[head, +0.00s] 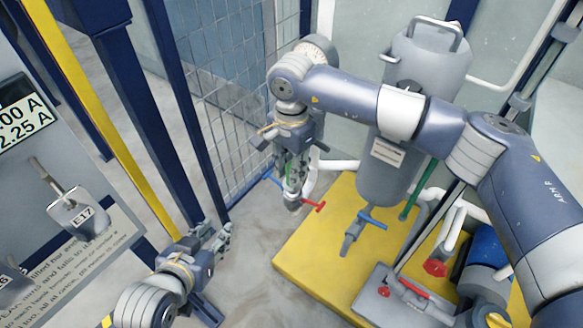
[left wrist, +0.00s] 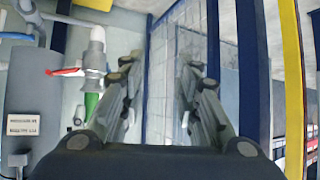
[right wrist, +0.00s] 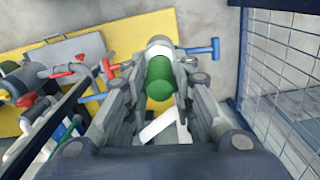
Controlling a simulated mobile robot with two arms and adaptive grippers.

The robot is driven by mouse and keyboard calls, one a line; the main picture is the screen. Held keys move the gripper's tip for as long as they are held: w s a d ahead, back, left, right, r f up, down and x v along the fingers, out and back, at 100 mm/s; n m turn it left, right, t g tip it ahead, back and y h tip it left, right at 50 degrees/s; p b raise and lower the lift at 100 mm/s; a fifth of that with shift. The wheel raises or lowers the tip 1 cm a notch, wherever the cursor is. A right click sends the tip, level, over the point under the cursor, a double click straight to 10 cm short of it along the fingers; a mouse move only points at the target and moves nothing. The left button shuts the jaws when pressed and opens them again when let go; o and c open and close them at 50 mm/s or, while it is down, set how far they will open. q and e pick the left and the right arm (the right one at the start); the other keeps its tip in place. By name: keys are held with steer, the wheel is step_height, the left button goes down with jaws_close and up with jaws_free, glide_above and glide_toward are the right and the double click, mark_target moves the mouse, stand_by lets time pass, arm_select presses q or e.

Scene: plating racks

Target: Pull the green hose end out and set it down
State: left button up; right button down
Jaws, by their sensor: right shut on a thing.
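The green hose end (right wrist: 160,78) is between the fingers of my right gripper (right wrist: 165,92), which is shut on it. A little green of the hose end (head: 290,168) shows at this gripper (head: 292,168) in the head view. A grey valve fitting (head: 292,200) with a red handle and a blue handle is right at its tip. In the left wrist view, the green hose end (left wrist: 92,103) meets the grey fitting (left wrist: 95,62) with no clear gap. My left gripper (head: 220,240) is open and empty, its fingers (left wrist: 160,90) apart, low beside the panel.
A grey tank (head: 390,165) stands on a yellow base (head: 300,262), with another blue-handled valve (head: 352,232) and a green pipe (head: 413,203). A mesh fence (head: 225,90) is behind on the left. A labelled panel (head: 60,160) is at the left. Bare floor lies between.

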steer(key=shift+r, duration=0.6)
arm_select(q)
steer(key=shift+s+a+f+g+y+p, duration=0.15)
steer(key=shift+s+a+f+g, duration=0.1)
steer(key=shift+s+f+g, duration=0.35)
steer(key=shift+s+a+f+g+y+p, duration=0.15)
steer(key=shift+s+f+g, duration=0.25)
steer(key=shift+s, duration=0.4)
steer(key=shift+s+a+f+g+y+p, duration=0.15)
steer(key=shift+s+a+f+g, duration=0.2)
steer(key=shift+s+f, duration=0.3)
arm_select(e)
steer(key=shift+r, duration=0.4)
arm_select(q)
steer(key=shift+s, duration=0.1)
arm_select(e)
steer(key=shift+d+r, duration=0.1)
